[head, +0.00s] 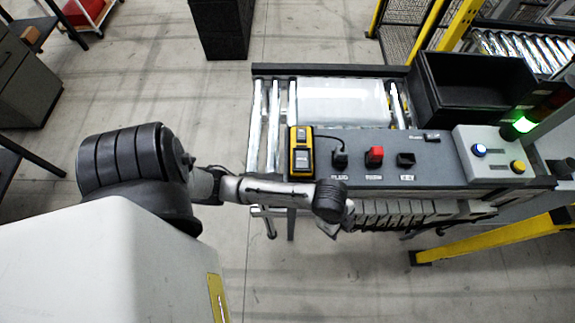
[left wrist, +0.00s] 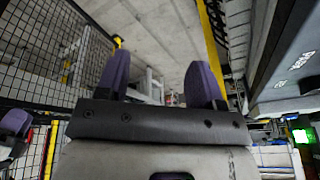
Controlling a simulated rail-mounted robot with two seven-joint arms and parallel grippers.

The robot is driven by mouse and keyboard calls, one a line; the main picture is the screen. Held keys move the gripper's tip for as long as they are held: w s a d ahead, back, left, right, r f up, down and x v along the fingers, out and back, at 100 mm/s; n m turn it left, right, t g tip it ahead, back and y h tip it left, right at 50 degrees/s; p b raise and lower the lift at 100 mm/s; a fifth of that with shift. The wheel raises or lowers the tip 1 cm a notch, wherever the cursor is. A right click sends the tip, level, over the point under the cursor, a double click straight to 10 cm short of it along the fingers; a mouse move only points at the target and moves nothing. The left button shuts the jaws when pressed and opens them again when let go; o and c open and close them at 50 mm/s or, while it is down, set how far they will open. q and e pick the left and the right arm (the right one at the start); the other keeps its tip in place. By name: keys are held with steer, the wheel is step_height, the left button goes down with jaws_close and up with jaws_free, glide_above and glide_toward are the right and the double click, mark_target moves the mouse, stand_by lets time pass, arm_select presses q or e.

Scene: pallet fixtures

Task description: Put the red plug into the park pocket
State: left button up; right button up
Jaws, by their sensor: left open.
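A red block-shaped piece (head: 374,156), the only red piece on the grey panel (head: 440,165), stands at its middle above a small white label. A black piece (head: 340,157) is to its left and a black square piece or pocket (head: 405,160) to its right. In the head view my left wrist is in front of the panel's left front edge, hiding the fingers.
A yellow handheld device (head: 301,155) stands at the panel's left end. A button box (head: 493,153) and a green lamp (head: 522,124) are at the right. Behind are a roller conveyor (head: 272,110) and a black bin (head: 475,95). Floor left of the conveyor is clear.

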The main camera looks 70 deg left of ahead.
arm_select(q)
steer(key=s+a+n+y, duration=0.1)
steer(key=s+a+n, duration=0.1)
steer(key=s+n, duration=0.3)
steer(key=s+a+n+y, duration=0.1)
steer(key=s+n, duration=0.3)
steer(key=s, duration=0.4)
steer(key=shift+a+r+n+t, duration=0.4)
steer(key=shift+a, duration=0.35)
steer(key=shift+s+r, duration=0.1)
steer(key=shift+r, duration=0.05)
step_height(320, 180, up, 14)
steer(key=p, duration=1.4)
steer(key=shift+f, duration=0.2)
